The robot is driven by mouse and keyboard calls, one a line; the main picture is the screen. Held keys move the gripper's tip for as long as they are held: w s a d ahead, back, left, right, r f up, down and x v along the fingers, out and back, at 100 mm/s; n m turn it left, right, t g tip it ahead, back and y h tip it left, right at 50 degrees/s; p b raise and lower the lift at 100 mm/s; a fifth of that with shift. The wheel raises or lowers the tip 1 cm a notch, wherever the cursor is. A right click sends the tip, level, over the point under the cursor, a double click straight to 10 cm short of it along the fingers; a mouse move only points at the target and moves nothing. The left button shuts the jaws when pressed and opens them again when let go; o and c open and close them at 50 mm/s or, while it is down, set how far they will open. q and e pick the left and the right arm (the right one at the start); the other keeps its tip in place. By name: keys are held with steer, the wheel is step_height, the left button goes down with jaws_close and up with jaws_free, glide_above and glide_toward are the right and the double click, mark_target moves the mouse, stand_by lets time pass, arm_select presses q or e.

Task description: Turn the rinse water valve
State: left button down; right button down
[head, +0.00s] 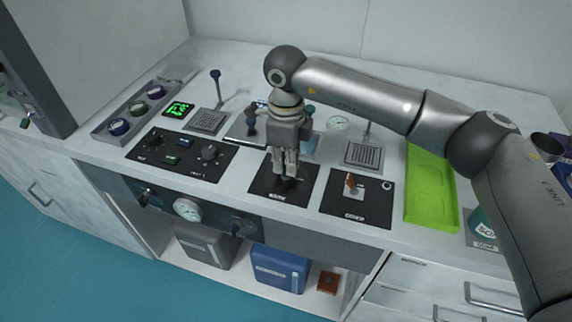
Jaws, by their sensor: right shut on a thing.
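My right gripper (287,176) reaches down from above to the middle black plate (262,184) on the bench top. Its fingers are shut on a small dark knob (288,183) on that plate. The fingers hide most of the knob, so its turn angle cannot be seen. The plate has a white label near its front edge, too small to read surely. My left gripper is not in view.
A black plate (335,206) with an orange-brown switch lies to the right, beside a green tray (431,190). A black control panel (180,155) is at left. A gauge (188,209) is on the bench front. Blue (279,268) and grey (203,246) containers stand below.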

steer(key=shift+m, duration=0.3)
steer(key=c, duration=1.6)
jaws_free()
steer(key=shift+r, duration=0.15)
step_height(320, 180, up, 12)
steer(key=shift+f, duration=0.2)
